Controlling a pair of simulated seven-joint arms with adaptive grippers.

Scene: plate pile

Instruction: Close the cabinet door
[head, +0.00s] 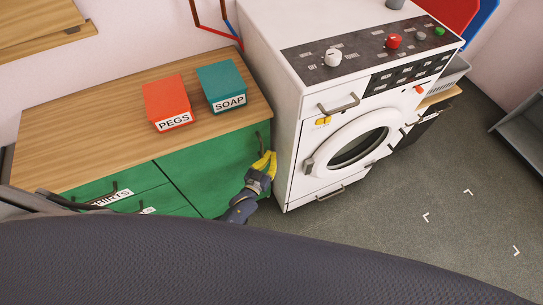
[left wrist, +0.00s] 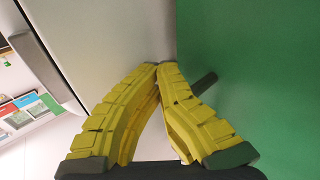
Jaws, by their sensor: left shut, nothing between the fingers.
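The cabinet has a wooden top (head: 100,120) and green fronts. Its green door (head: 205,172) is at the right end and looks flush or nearly flush with the front; I cannot tell if a small gap is left. The door's dark handle (head: 259,142) is near its upper right edge. My left gripper (head: 268,158), with yellow fingers, is shut and empty just in front of the door near the handle. In the left wrist view the fingertips (left wrist: 160,66) meet beside the green door (left wrist: 260,70), and the dark handle (left wrist: 205,84) shows just behind them. I cannot tell if they touch. My right gripper is not in view.
A white washing machine (head: 292,130) stands close to the right of the cabinet. An orange PEGS box (head: 166,97) and a teal SOAP box (head: 221,82) sit on the cabinet top. Drawers (head: 120,190) are at the left. The grey floor (head: 400,220) at the right is clear.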

